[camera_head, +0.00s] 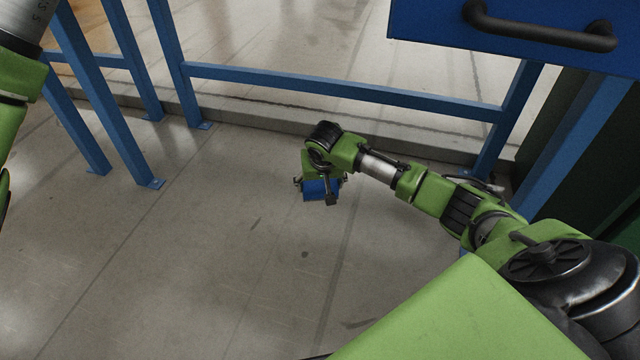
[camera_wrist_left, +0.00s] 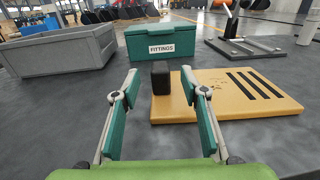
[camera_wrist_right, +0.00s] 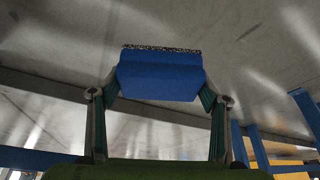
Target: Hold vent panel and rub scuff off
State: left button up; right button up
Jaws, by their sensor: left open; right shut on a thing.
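The vent panel (camera_wrist_left: 225,95) is a flat tan-orange plate with several black slots, lying on a dark grey surface in the left wrist view. A black upright block (camera_wrist_left: 160,95) rises at its left end. My left gripper (camera_wrist_left: 159,79) is open, its fingers apart to either side of the block in the picture and nearer the camera. My right gripper (camera_head: 321,194) is shut on a blue sponge (camera_wrist_right: 160,77) with a dark speckled far side. It holds the sponge above the floor, away from the panel.
Behind the panel stand a green box labelled FITTINGS (camera_wrist_left: 162,41) and, to the left, a grey open bin (camera_wrist_left: 62,52). A dark plate with a stand (camera_wrist_left: 250,47) is at back right. Blue frame legs (camera_head: 180,65) and a blue drawer (camera_head: 520,30) border the floor.

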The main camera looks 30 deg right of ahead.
aim_at(320, 182)
pick_arm(q)
jog(key=shift+w+d+r+p, duration=0.25)
jog(key=shift+w+d+p, duration=0.3)
jog(key=shift+d+p, duration=0.3)
pick_arm(e)
notch_tip(320, 182, up, 3)
jog(key=shift+f, duration=0.1)
pick_arm(q)
jog(key=shift+w+d+f+p, duration=0.25)
jog(key=shift+w+d+p, duration=0.15)
jog(key=shift+p, duration=0.2)
pick_arm(e)
jog(key=shift+r, duration=0.6)
pick_arm(q)
grip_shut()
grip_release()
pick_arm(e)
jog(key=shift+f, duration=0.15)
